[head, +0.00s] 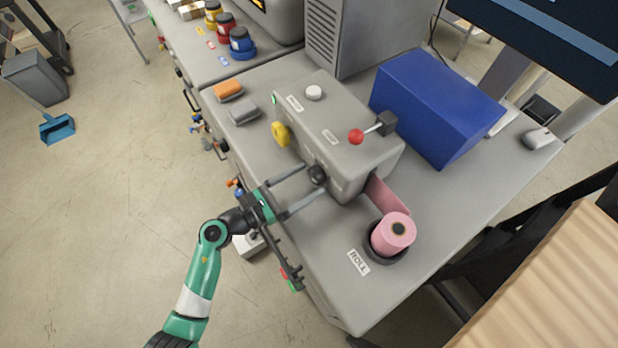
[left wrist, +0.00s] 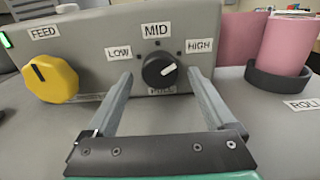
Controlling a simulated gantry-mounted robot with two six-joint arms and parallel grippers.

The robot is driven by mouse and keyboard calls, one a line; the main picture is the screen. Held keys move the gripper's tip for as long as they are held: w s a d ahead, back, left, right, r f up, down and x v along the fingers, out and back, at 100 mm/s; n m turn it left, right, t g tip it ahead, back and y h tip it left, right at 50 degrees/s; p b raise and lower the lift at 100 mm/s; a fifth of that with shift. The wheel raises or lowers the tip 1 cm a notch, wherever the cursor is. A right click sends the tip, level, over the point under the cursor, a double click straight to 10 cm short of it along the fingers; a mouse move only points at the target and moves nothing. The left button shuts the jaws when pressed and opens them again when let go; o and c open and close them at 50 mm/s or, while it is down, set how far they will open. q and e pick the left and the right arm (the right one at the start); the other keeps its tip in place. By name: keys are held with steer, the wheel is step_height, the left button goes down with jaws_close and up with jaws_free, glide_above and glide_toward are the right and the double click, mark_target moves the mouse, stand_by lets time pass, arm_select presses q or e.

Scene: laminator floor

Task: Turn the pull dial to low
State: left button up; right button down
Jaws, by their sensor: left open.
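The black pull dial (left wrist: 158,71) sits on the front face of the grey machine (head: 335,130), above a PULL label. LOW (left wrist: 119,53), MID and HIGH (left wrist: 199,46) labels surround it. Its white pointer line tilts up to the right, towards the HIGH side. The dial also shows in the head view (head: 317,174). My left gripper (head: 313,180) is open, its two fingers reaching towards the machine. In the left wrist view its fingers (left wrist: 160,76) flank the dial, with visible gaps on both sides. Whether the tips reach the dial's depth is unclear. My right gripper is not in view.
A yellow FEED knob (left wrist: 50,79) is left of the dial. A pink roll (head: 394,234) stands in a dark holder to its right.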

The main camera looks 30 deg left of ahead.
arm_select(q)
steer(key=shift+w+d, duration=0.35)
steer(key=shift+w, duration=0.25)
steer(key=c, duration=1.4)
steer(key=shift+o, duration=0.2)
